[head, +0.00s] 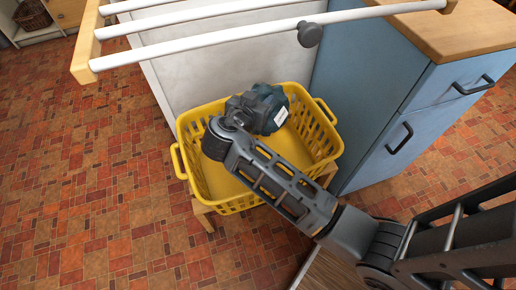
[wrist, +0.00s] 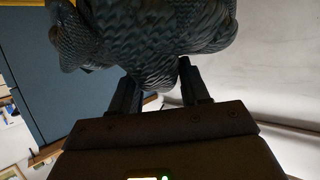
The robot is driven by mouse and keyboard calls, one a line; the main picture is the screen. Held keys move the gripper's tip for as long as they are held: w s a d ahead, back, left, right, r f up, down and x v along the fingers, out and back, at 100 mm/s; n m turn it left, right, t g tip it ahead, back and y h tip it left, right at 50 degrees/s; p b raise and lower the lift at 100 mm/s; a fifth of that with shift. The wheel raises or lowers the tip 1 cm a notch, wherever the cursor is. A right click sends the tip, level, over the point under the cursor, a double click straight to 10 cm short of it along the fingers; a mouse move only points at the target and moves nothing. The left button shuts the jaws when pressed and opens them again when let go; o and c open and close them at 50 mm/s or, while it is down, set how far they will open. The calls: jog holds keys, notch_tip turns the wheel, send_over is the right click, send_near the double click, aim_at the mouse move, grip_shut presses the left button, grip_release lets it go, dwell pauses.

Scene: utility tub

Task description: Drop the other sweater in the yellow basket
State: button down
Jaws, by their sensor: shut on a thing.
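A dark teal knitted sweater (head: 268,102) is bunched up at my gripper (head: 240,110), over the back part of the yellow basket (head: 238,203). In the wrist view the sweater (wrist: 150,35) fills the top middle, and my gripper (wrist: 158,88) is shut on its lower bulge. The head view does not show clearly whether the sweater touches the basket. The visible part of the basket floor is bare; my arm and the sweater hide the rest. No second sweater is in view.
The basket stands on a wooden stand (head: 204,215) against a white panel (head: 210,75). A blue cabinet (head: 410,130) stands close on the right. A white-barred rack (head: 230,35) crosses above and behind. Tiled floor (head: 90,190) is free on the left.

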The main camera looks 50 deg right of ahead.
jog(key=shift+f+b, duration=1.7)
jog(key=shift+f, duration=1)
jog(key=shift+c, duration=2.4)
grip_release()
jog(key=shift+a, duration=0.1)
jog(key=v, duration=0.7)
jog(key=shift+a+r+p, duration=0.15)
jog(key=shift+a+p, duration=0.2)
jog(key=shift+s, duration=0.1)
